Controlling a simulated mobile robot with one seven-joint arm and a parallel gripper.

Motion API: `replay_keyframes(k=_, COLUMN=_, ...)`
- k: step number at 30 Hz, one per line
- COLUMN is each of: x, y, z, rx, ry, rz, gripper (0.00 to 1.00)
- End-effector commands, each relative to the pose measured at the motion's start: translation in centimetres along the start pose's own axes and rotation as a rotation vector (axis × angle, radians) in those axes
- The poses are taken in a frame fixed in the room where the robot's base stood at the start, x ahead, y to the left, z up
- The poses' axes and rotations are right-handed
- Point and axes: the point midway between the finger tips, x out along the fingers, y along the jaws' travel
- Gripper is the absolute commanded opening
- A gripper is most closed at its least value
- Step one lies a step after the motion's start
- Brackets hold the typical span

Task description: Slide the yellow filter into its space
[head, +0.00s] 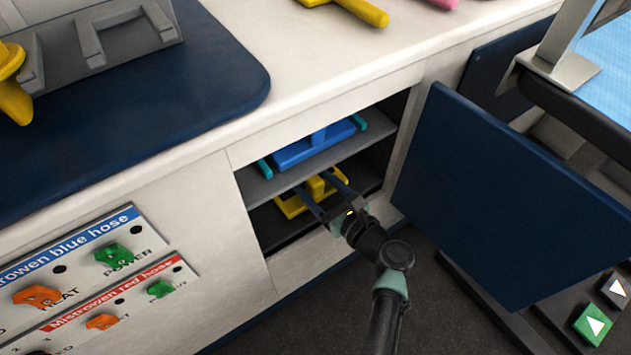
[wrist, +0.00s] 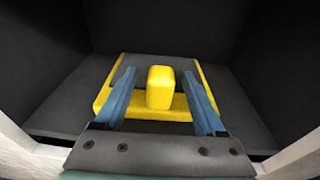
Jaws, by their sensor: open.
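The yellow filter (head: 293,203) lies on the floor of the lower compartment of an open cabinet in the head view. In the wrist view the yellow filter (wrist: 185,104) is a flat frame with a grey panel and a raised yellow block handle (wrist: 160,88). My gripper (head: 317,190) reaches into the lower compartment. In the wrist view my gripper (wrist: 163,95) is open, with one blue finger on each side of the handle. A small gap shows on both sides. The far edge of the filter lies short of the dark back wall.
A blue filter (head: 315,146) lies on the shelf (head: 270,184) above, between teal rails. The dark blue cabinet door (head: 510,205) stands open at the right. Control panels (head: 90,260) are on the cabinet front at the left. A yellow-handled item (head: 352,9) lies on the counter.

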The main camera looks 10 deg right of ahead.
Motion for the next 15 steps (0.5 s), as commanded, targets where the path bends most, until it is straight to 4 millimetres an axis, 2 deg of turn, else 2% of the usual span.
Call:
replay_keyframes(k=5, x=-2.6, y=-0.1, z=0.4, rx=0.002, ry=0.002, rz=-0.004, gripper=0.72)
replay_keyframes(k=15, x=-9.9, y=-0.1, z=0.4, rx=0.002, ry=0.000, rz=-0.005, gripper=0.72)
